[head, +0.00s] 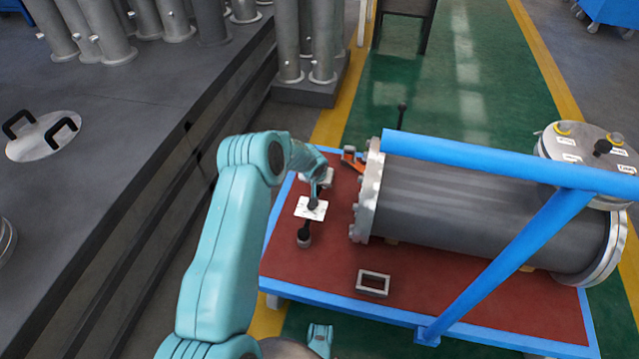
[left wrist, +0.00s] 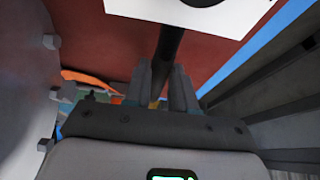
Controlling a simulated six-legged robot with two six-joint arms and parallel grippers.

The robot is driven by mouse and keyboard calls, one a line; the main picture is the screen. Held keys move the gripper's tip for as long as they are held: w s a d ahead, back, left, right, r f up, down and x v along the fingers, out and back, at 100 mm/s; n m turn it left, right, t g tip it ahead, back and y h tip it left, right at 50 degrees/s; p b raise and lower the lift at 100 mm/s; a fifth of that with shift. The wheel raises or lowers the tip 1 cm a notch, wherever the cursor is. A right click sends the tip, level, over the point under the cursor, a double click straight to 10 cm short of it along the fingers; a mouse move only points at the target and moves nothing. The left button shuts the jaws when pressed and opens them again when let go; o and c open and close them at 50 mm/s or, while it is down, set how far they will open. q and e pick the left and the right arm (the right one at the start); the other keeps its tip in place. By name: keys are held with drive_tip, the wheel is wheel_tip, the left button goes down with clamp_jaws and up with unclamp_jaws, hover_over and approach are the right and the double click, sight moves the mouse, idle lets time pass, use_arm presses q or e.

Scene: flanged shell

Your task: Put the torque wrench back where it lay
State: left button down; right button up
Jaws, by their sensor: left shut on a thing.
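In the head view my left gripper (head: 318,186) is over the left end of the red-topped cart, its jaws partly hidden by the arm. A dark bar with a black knob-like end (head: 304,236), apparently the torque wrench, extends below it, across or over a white card (head: 301,212). In the left wrist view the jaws (left wrist: 165,88) are shut on the dark bar (left wrist: 172,45), which runs up toward the white card (left wrist: 235,18) with a black shape on it. I cannot tell whether the wrench touches the cart.
A grey flanged shell (head: 450,200) lies on the cart, right of the gripper. A blue rail (head: 500,165) crosses over it. A small grey frame (head: 373,283) and an orange tool (head: 352,160) lie nearby. Red cart top (head: 325,270) is bare at front left.

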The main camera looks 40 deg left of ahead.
use_arm(q)
drive_tip(key=c, duration=0.9)
unclamp_jaws()
drive_tip(key=p+v, duration=0.2)
drive_tip(key=v, duration=1)
use_arm(e)
drive_tip(key=shift+s+a+r+g, duration=0.15)
drive_tip(key=shift+s+r, duration=0.2)
drive_tip(key=shift+r, duration=0.2)
drive_tip(key=shift+s+r+g, duration=0.15)
drive_tip(key=shift+s+r, duration=0.15)
drive_tip(key=shift+r, duration=0.25)
use_arm(q)
drive_tip(key=shift+s+d, duration=0.1)
use_arm(e)
drive_tip(key=shift+s, duration=0.1)
